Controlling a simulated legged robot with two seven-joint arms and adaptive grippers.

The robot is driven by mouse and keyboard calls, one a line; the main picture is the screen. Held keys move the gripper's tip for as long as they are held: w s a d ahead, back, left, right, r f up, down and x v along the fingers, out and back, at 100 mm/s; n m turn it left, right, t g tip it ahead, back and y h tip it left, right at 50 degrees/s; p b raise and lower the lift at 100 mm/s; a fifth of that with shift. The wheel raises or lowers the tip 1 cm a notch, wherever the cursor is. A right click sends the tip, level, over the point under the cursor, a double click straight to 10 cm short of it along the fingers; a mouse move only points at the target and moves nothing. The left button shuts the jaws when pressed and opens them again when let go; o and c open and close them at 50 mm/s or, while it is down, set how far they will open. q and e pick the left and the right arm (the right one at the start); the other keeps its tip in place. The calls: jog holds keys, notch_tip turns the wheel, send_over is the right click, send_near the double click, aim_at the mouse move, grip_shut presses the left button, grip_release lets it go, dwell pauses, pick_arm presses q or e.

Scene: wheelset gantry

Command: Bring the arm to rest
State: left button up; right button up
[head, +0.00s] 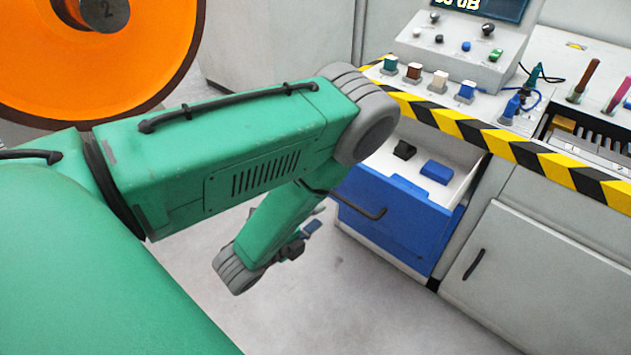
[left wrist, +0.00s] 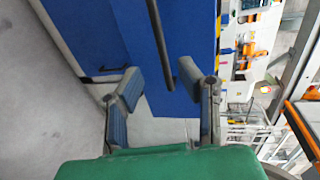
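My left arm comes in from the left in the head view, bends at a grey joint and reaches down. My left gripper (head: 308,230) is low, beside the front of an open blue drawer (head: 395,232), partly hidden by my arm. In the left wrist view the two fingers of the gripper (left wrist: 160,80) stand apart, with nothing held between them. The dark drawer handle (left wrist: 158,35) shows ahead of the fingers there; I cannot tell whether it touches them. My right gripper is in neither view.
The drawer holds a black block (head: 404,149) and a blue block (head: 437,171). Above it is a bench with a striped edge (head: 510,145), plugs and a control box (head: 465,45). A closed grey cabinet door (head: 520,270) stands right. An orange wheel (head: 95,60) is upper left. Grey floor is clear below.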

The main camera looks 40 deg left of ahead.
pick_arm(q)
jog(key=shift+d, duration=0.15)
jog(key=s+d+f+n+g+p, duration=0.1)
jog(key=s+d+f+n+g, duration=0.1)
jog(key=s+n+g, duration=0.5)
jog(key=s+d+f+n+g, duration=0.2)
jog(key=s+f+n+g, duration=0.2)
jog(key=s+n+g, duration=0.4)
jog(key=s+n, duration=0.2)
jog(key=s, duration=0.4)
jog(key=shift+s+d+n+y+p, duration=0.25)
jog(key=shift+d+n+y+p, duration=0.05)
jog(key=shift+d+n+p, duration=0.1)
jog(key=shift+w+a, duration=0.1)
